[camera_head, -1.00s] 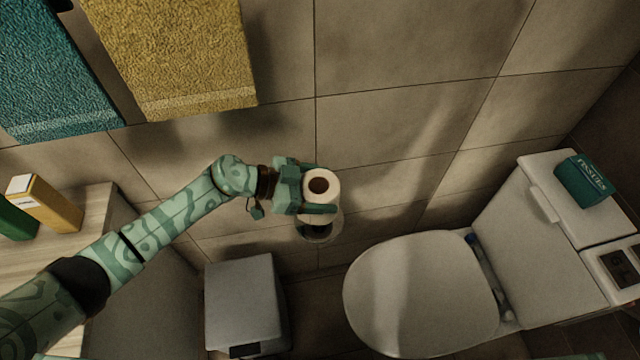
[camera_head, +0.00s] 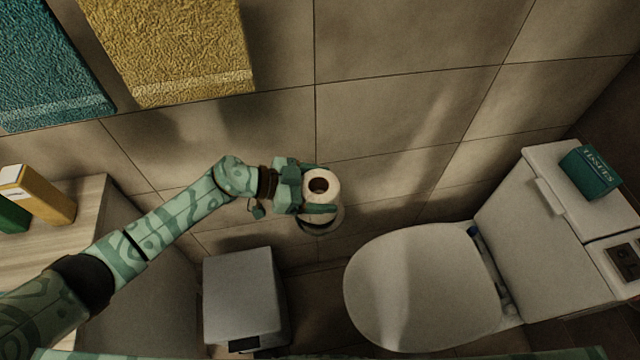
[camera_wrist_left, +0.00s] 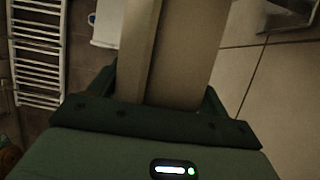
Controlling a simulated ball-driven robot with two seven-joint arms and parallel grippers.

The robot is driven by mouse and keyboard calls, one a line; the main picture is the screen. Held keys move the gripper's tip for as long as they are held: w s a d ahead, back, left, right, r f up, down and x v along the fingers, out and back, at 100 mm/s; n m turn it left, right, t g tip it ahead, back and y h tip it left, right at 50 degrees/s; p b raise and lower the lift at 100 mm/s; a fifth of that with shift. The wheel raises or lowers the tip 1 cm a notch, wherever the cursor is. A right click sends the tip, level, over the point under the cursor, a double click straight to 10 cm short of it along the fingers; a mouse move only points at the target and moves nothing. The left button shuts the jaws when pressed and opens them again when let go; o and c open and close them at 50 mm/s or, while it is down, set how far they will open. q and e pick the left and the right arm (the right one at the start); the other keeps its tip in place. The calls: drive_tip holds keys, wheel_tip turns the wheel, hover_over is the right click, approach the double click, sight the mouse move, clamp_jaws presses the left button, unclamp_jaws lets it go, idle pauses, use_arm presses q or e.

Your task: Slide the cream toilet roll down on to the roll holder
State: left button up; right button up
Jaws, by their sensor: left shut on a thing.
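The cream toilet roll (camera_head: 331,190) is upright in my left gripper (camera_head: 321,190), its brown core facing up in the head view. The gripper is shut on the sides of the roll. The roll also fills the upper middle of the left wrist view (camera_wrist_left: 188,50). The roll holder (camera_head: 325,230) shows only as a round, shiny part just below the roll, near the wall. The roll and the gripper hide the rest of it. I cannot tell whether the post is inside the core. My right gripper is not in view.
A grey bin (camera_head: 242,295) stands below my left arm. The toilet (camera_head: 425,285) is at the right, with a teal tissue box (camera_head: 590,172) on its cistern. Yellow (camera_head: 180,50) and teal (camera_head: 45,70) towels hang at upper left. A wooden counter (camera_head: 75,225) holds boxes.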

use_arm(q)
drive_tip(key=shift+f, duration=0.1)
drive_tip(key=o, duration=1)
drive_tip(key=shift+o, duration=0.2)
drive_tip(key=p+v, duration=0.3)
drive_tip(key=v, duration=1.3)
drive_tip(key=shift+p, duration=0.4)
drive_tip(key=shift+w, duration=0.1)
